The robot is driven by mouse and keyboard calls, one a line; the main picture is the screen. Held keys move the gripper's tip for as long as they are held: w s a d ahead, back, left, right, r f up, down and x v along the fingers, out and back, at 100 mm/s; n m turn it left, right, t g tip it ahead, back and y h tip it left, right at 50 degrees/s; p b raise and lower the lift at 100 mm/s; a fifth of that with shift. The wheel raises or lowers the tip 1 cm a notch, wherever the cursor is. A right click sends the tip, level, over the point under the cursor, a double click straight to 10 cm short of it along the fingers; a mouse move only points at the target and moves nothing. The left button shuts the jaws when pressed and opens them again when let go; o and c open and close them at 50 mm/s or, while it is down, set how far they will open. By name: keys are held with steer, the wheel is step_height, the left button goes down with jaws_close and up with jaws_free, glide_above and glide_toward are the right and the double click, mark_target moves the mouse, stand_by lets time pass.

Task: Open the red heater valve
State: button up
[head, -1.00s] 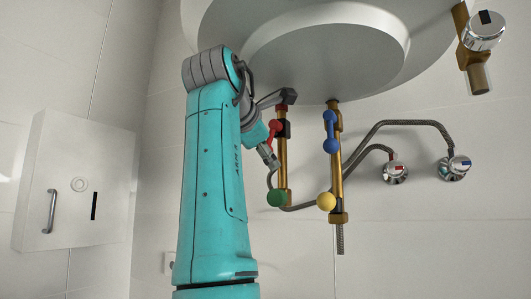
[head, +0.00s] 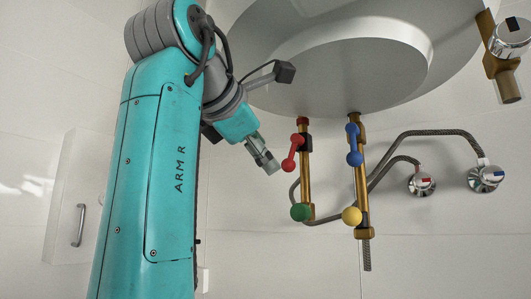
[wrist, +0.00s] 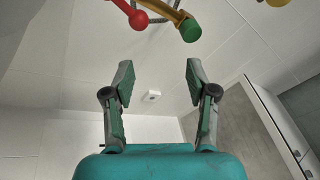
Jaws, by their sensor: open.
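The red heater valve (head: 293,152) is a red lever with a ball end on the left brass pipe under the heater.
The round heater (head: 340,60) hangs above. A green knob (head: 301,212), a blue lever (head: 354,145) and a yellow knob (head: 351,216) are on the pipes close by. Two wall taps (head: 421,182) with bent hoses are to the right. A white wall box (head: 75,210) is at left.

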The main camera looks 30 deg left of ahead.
mark_target(292, 153)
steer(key=c, duration=0.4)
steer(key=shift+w+a+m, duration=0.15)
steer(key=shift+a+m, duration=0.1)
steer(key=shift+m, duration=0.05)
steer(key=c, duration=0.4)
steer(key=a+m+t, duration=0.1)
steer(key=m, duration=0.1)
steer(key=w+a+m+t, duration=0.1)
steer(key=a+m, duration=0.1)
steer(key=w+a+m+t, duration=0.1)
steer(key=a+m, duration=0.1)
steer(key=shift+w+r, duration=0.1)
steer(key=shift+w, duration=0.05)
jaws_close()
steer(key=w+a+m, duration=0.2)
steer(key=w, duration=0.8)
steer(key=shift+t+y, duration=0.3)
steer(key=shift+t, duration=0.1)
steer(key=shift+s+d, duration=0.25)
steer(key=shift+d, duration=0.85)
steer(key=shift+s+d, duration=0.25)
steer(key=shift+d, duration=0.8)
steer(key=shift+n, duration=0.3)
